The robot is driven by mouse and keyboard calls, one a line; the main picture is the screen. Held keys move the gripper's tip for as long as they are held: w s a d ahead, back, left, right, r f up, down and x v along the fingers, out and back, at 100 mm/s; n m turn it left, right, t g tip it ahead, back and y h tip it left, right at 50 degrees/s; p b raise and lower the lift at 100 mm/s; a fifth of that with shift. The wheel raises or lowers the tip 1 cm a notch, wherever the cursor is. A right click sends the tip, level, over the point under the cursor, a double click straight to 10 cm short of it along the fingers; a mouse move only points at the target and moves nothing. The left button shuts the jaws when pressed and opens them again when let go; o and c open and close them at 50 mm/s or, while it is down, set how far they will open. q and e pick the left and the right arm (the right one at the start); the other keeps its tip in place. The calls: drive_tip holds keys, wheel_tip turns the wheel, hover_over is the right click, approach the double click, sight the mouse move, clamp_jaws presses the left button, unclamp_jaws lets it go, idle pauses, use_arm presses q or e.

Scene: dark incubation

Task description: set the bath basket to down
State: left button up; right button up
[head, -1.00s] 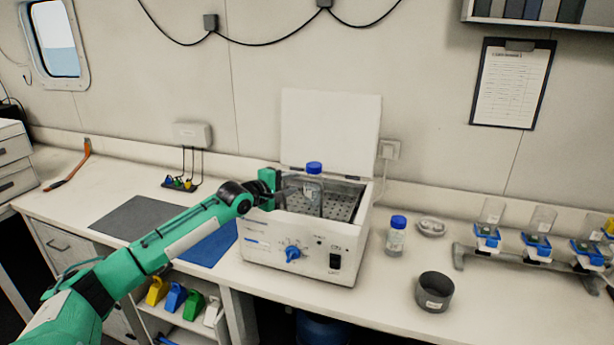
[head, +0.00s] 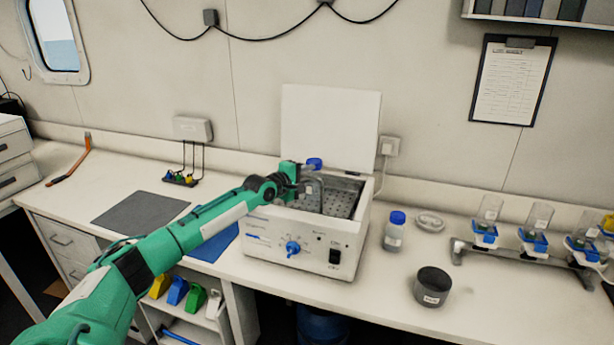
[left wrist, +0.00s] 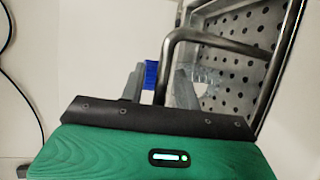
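The white water bath (head: 300,240) stands on the bench with its lid (head: 331,130) raised. Its perforated grey basket (head: 341,203) shows inside, near the rim; its exact height is hard to tell. A bent metal handle (head: 321,192) rises at the basket's left side. My left gripper (head: 305,177) is at this handle. In the left wrist view, the handle (left wrist: 205,38) runs down between the two fingers (left wrist: 158,88), which stand apart with gaps on both sides. A blue-capped bottle (head: 314,163) shows behind the gripper, mostly hidden. My right gripper is out of view.
A blue-capped bottle (head: 394,232) and a dark round pot (head: 432,287) stand right of the bath. A rack (head: 520,255) with several blue-clamped vessels is farther right. A grey mat (head: 140,212) and a blue mat (head: 215,243) lie left.

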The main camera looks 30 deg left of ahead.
use_arm(q)
clamp_jaws()
wheel_tip(320, 180, down, 4)
drive_tip(key=b, duration=0.2)
drive_tip(key=shift+b, duration=0.4)
drive_tip(key=shift+f, duration=0.2)
drive_tip(key=shift+a+r, duration=0.1)
drive_tip(key=shift+r, duration=0.2)
unclamp_jaws()
drive_tip(key=shift+s, duration=0.1)
